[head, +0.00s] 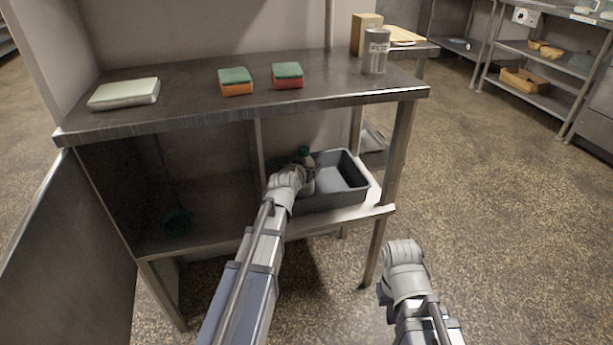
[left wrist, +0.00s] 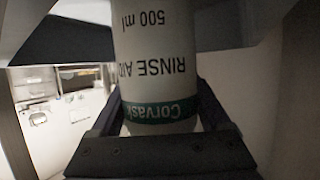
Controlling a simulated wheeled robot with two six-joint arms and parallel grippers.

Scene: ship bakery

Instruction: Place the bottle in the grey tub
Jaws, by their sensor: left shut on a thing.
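The bottle (head: 308,182) is white with a green cap and shows at the left end of the grey tub (head: 345,198). In the left wrist view the bottle (left wrist: 155,60) has a "RINSE AID 500 ml" label with a green band, and stands between the fingers of my left gripper (left wrist: 160,112). My left gripper is shut on it. My left wrist hides part of the bottle in the head view, so I cannot tell whether it touches the tub floor. My right gripper (head: 404,255) is over the floor, right of the bench; its fingers do not show clearly.
The tub stands on the lower shelf (head: 375,208), under the metal bench top (head: 190,85). A bench leg (head: 398,150) stands right of the tub.

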